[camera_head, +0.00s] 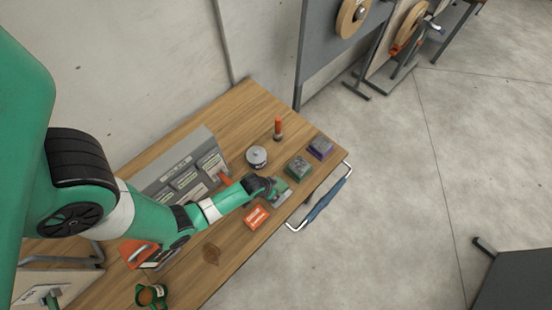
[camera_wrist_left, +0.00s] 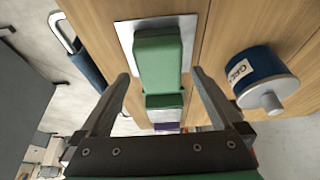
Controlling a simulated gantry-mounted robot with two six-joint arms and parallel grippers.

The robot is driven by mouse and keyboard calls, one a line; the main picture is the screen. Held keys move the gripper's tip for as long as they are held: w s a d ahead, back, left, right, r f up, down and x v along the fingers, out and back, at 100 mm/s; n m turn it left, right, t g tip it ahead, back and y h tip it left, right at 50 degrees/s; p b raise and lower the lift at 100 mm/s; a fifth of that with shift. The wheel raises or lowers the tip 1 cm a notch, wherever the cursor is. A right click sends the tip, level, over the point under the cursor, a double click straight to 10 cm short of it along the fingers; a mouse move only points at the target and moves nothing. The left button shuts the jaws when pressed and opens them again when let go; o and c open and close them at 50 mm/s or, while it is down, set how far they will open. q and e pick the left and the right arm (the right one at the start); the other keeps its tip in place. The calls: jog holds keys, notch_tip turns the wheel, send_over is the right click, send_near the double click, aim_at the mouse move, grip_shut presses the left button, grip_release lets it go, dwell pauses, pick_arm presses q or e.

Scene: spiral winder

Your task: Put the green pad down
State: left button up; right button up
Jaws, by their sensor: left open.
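The green pad (camera_wrist_left: 160,55) is a long block that appears to lie on a pale flat plate (camera_wrist_left: 122,32) on the wooden table. In the head view the plate (camera_head: 283,195) shows partly under my left gripper (camera_head: 276,187). In the left wrist view my left gripper (camera_wrist_left: 161,76) is open, with one fingertip on each side of the pad's near end and gaps to both. The exact height of the fingers over the pad is hard to tell. My right gripper is not in view.
A green block (camera_head: 298,167) and a purple block (camera_head: 320,147) stand farther along the table edge. A labelled can (camera_head: 257,157), an orange-topped item (camera_head: 278,128) and an orange box (camera_head: 256,216) are close by. A blue handle (camera_head: 328,199) runs outside the edge.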

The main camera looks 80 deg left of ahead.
pick_arm(q)
jog(key=p+v, duration=0.4)
jog(key=v, duration=0.2)
jog(key=shift+r, duration=0.45)
jog(key=shift+s+d+r+p, duration=0.2)
jog(key=shift+s+r+p, duration=0.1)
jog(key=shift+r+p, duration=0.25)
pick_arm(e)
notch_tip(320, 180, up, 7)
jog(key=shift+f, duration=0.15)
pick_arm(q)
jog(key=shift+f, duration=0.1)
